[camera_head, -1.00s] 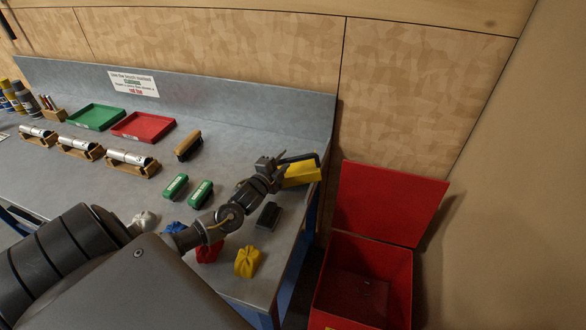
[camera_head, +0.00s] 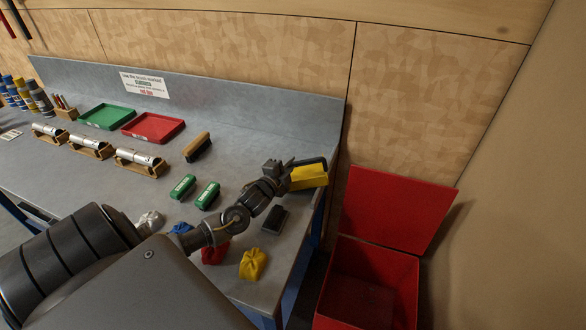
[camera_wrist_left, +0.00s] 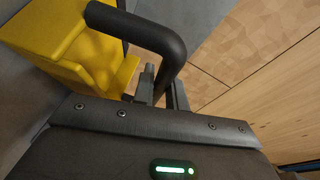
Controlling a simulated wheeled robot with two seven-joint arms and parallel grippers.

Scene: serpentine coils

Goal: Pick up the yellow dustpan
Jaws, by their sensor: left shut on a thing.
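The yellow dustpan (camera_head: 309,177) is at the right end of the grey workbench, with a black bent handle. My left gripper (camera_head: 288,170) is at the handle, on the dustpan's left side. In the left wrist view the yellow body (camera_wrist_left: 62,45) fills the upper left, and the black handle (camera_wrist_left: 150,32) curves down to the fingers of my left gripper (camera_wrist_left: 160,92). The gripper is shut on the handle. Whether the dustpan touches the bench cannot be told. My right gripper is not in view.
A red open-lidded bin (camera_head: 372,275) stands beyond the bench's right end. Near my left arm lie a dark block (camera_head: 275,220), green erasers (camera_head: 208,195), a brush (camera_head: 197,147) and crumpled yellow (camera_head: 253,264) and red (camera_head: 215,252) cloths. Green and red trays (camera_head: 153,128) sit farther back.

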